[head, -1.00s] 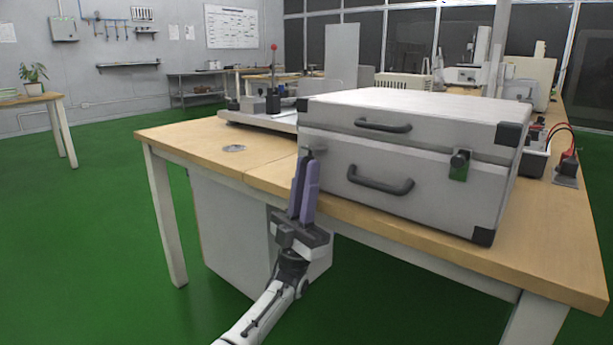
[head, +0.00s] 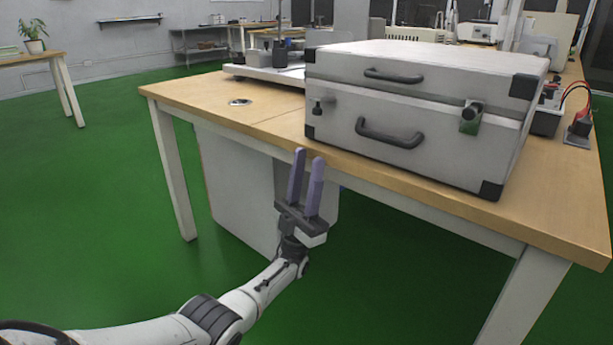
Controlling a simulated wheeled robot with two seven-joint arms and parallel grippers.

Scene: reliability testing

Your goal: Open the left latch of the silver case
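The silver case (head: 345,118) stands closed on the wooden table (head: 190,92), its front facing me. Its left latch (head: 317,107) is a small dark fitting near the left end of the front. I cannot tell whether that latch is open. The right latch (head: 470,117) is a dark knob with a green part below. My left gripper (head: 308,157) is below and in front of the left latch, near the table's front edge. Its two purple fingers point up, apart, with nothing between them. It does not touch the case. My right gripper is not in view.
The case has a dark upper handle (head: 394,76) and a lower handle (head: 389,133). A device with a lever (head: 280,55) stands behind the case. A red and black cabled device (head: 580,128) is at the right. The table's left part is mostly clear.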

